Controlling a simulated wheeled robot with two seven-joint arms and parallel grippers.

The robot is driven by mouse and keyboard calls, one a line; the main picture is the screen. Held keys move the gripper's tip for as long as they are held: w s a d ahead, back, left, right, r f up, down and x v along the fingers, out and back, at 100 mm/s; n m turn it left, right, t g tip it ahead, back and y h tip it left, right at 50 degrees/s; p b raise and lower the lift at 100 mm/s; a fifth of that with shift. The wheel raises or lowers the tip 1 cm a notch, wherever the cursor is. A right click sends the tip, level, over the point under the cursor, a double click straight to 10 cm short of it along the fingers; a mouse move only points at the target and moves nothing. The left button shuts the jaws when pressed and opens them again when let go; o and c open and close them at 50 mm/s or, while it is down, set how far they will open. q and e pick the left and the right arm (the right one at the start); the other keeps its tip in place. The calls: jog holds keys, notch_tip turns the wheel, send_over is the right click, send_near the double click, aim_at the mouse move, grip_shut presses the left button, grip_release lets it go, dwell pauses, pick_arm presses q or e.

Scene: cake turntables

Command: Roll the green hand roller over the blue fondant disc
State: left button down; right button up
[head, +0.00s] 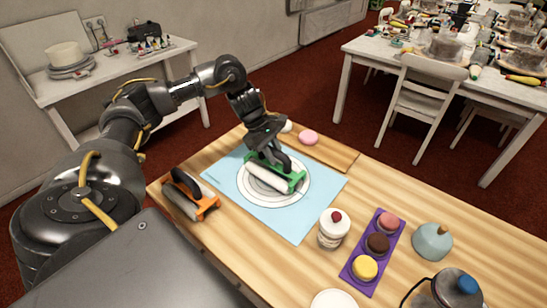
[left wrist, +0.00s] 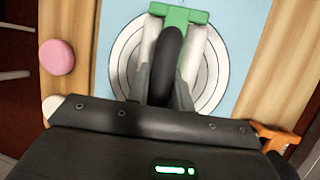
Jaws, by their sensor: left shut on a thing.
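The green hand roller (head: 287,181) has a green frame, a white cylinder and a black handle. It rests on or just above the white-and-grey rings (head: 300,197) on the blue mat (head: 310,222); I cannot tell if it touches. No separate blue disc can be made out. My left gripper (head: 272,155) is shut on the roller's handle from above. In the left wrist view the black handle (left wrist: 170,50) sits between the fingers (left wrist: 165,88), with the green frame (left wrist: 180,14) beyond. My right gripper is not in view.
An orange roller (head: 206,205) stands left of the mat. A pink disc (head: 308,138) lies on the board behind. A small layered cake (head: 333,228), a purple tray (head: 361,266) of cakes and a grey-green dome (head: 432,242) stand to the right. Bare wood lies between.

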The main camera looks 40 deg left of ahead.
pick_arm(q)
jog(key=shift+s+f, duration=0.3)
jog(key=shift+f, duration=0.05)
jog(key=shift+s, duration=0.55)
jog(key=shift+w, duration=0.15)
jog(key=shift+w+b, duration=0.45)
jog(key=shift+w, duration=0.05)
jog(key=shift+w+f, duration=0.1)
jog(key=shift+w, duration=0.55)
